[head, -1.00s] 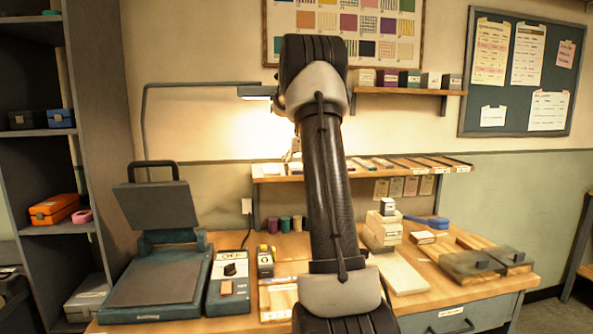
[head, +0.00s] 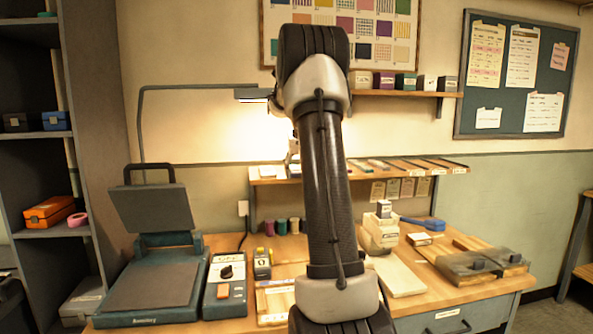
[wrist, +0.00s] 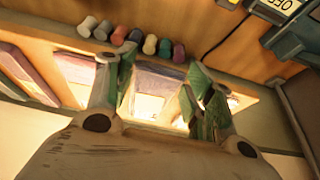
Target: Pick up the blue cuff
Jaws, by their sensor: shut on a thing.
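My gripper (wrist: 162,100) shows in the wrist view, its two fingers apart from each other with a pale bluish-grey flat piece (wrist: 160,72) between them. I take this piece for the blue cuff; its colour is washed out by the strong light and its outline is partly hidden by the fingers. In the head view my arm hides most of the gripper and the middle of the low shelf behind it. I cannot tell there how high the piece is above the shelf.
The low shelf (head: 440,167) holds several flat pieces. Small spools (wrist: 135,36) stand in a row close by. A press (head: 155,285) and a control box (head: 226,290) stand on the bench's left; white blocks (head: 378,235) and a blue-handled tool (head: 425,223) are to the right.

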